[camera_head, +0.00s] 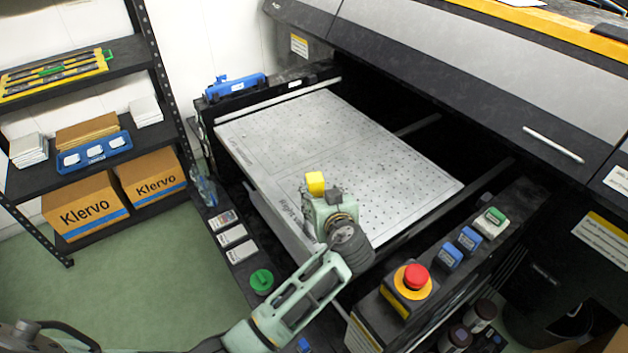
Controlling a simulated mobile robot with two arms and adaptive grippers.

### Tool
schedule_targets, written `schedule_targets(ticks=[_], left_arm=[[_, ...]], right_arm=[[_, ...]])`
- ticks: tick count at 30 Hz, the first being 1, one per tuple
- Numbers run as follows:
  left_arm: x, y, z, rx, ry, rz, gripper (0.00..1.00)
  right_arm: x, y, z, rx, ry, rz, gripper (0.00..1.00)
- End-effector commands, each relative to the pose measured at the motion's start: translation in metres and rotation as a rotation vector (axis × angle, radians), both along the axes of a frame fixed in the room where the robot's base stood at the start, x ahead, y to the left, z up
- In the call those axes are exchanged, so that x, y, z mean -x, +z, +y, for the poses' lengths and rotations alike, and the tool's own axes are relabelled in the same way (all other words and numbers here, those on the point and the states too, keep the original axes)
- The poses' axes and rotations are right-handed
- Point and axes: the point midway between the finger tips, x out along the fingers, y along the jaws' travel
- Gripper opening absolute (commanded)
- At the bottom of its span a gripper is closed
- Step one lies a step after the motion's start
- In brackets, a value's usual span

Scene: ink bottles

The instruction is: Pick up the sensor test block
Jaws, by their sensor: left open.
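A small yellow block (315,184), which looks like the sensor test block, shows on the grey perforated plate (395,160) near its front edge. My left gripper (326,192), pale green with dark parts, is over the front of the plate, right at the yellow block. It is open. The yellow block shows at its far end, and the gripper hides part of the plate around it. I cannot tell whether the fingers touch the block. My right gripper is not in view.
The machine's dark hood (450,60) overhangs the plate's far side. A red emergency button (416,277) and blue switches (449,257) sit on the right rail. A green-capped item (261,281) is left of my arm. A shelf (80,80) stands at left. Much of the plate is bare.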

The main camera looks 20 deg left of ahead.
Motion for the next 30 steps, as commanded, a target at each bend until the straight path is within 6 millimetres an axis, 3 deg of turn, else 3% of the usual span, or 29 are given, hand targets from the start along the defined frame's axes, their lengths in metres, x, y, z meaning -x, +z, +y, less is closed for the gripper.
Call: schedule_targets(ticks=[7, 15, 24, 30], left_arm=[[-0.020, -0.005, 0.014, -0.005, 0.001, 0.001, 0.56], [-0.043, -0.019, 0.027, -0.002, 0.000, 0.001, 0.56], [-0.045, -0.021, 0.028, 0.000, 0.000, 0.001, 0.56], [-0.045, -0.021, 0.028, 0.000, 0.000, 0.001, 0.41]], right_arm=[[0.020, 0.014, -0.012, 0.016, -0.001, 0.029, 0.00], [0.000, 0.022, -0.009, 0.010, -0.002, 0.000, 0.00], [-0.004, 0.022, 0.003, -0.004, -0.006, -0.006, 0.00], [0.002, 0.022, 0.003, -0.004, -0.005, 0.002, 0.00]])
